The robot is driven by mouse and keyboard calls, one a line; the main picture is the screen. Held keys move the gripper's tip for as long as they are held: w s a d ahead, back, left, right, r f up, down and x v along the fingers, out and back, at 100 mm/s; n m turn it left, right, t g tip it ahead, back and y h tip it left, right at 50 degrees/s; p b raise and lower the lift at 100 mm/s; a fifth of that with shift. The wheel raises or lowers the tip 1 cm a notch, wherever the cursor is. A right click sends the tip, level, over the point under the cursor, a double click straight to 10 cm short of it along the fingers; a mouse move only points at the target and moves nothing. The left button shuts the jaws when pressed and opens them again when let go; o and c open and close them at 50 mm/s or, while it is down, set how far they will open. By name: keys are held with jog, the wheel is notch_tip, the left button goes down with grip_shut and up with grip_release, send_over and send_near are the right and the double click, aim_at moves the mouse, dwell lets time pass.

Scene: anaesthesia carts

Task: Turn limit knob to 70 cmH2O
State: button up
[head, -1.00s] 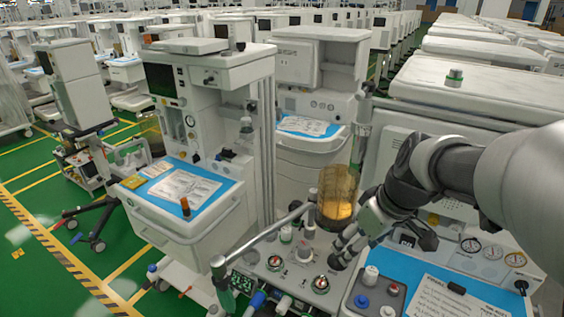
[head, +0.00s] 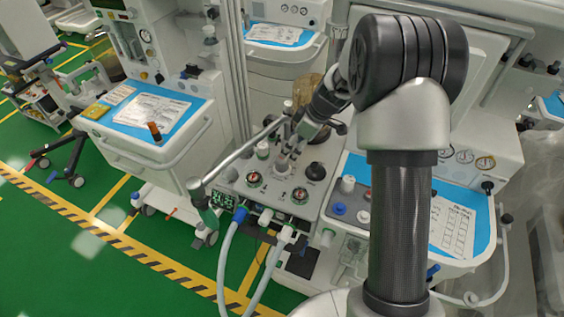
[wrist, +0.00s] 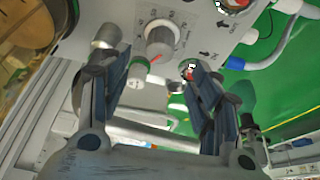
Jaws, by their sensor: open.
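The limit knob (wrist: 161,38) is a pale grey ribbed knob with a red pointer line. In the head view my gripper (head: 292,152) points down at the panel, partly hidden by my own arm.
A white-and-green cap (wrist: 137,73) is close to the knob, between the fingers. A grey jointed tube arm (head: 238,155) crosses at left. Hoses (head: 225,255) hang in front.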

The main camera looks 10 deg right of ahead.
aim_at(282, 159)
jog(key=b+x, duration=0.2)
jog(key=x, duration=0.8)
jog(key=shift+w+r, duration=0.1)
jog(key=shift+c, duration=0.2)
jog(key=c, duration=1)
jog(key=shift+c, duration=0.2)
